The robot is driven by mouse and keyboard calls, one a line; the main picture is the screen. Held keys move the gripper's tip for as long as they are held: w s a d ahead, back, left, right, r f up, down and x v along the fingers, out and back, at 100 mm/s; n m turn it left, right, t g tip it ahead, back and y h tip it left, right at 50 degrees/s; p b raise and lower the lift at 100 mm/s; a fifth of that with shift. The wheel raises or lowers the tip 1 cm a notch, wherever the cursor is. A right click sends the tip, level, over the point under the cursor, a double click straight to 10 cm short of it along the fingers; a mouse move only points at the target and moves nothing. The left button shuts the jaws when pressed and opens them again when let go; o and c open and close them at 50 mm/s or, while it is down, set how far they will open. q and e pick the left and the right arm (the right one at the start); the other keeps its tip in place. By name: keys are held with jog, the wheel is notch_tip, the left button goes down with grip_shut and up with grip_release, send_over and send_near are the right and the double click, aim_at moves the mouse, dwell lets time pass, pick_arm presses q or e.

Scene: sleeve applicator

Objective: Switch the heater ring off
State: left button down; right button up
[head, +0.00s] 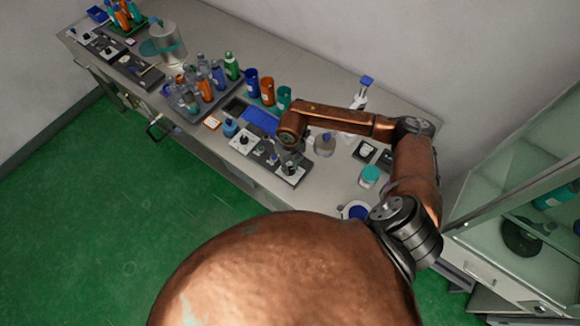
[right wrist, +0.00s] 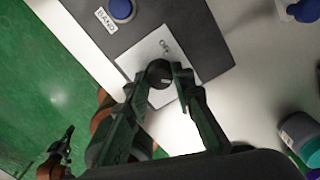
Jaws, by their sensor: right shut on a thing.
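In the right wrist view, a round black knob (right wrist: 158,72) sits on a white plate (right wrist: 143,52) printed with a word that looks like OFF. My right gripper (right wrist: 166,76) is shut on this knob, one finger on each side. The knob's pointer is too small to read.
A blue button (right wrist: 121,9) labelled BAND is on the same panel. A rack of bottles (head: 205,85) and several coloured cups stand behind and left. A teal-lidded jar (head: 370,175) stands to the right. A glass cabinet (head: 520,205) is at far right.

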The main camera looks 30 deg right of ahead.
grip_shut()
jog(key=n+b, duration=0.2)
jog(key=n, duration=0.1)
jog(key=shift+f+b, duration=0.15)
jog(key=shift+b, duration=0.25)
jog(key=n+b, duration=0.5)
jog(key=n, duration=0.1)
jog(key=n+b, duration=0.4)
jog(key=n, duration=0.1)
jog(key=shift+n, duration=0.3)
jog(key=shift+n+b, duration=1.15)
jog(key=shift+n, duration=0.55)
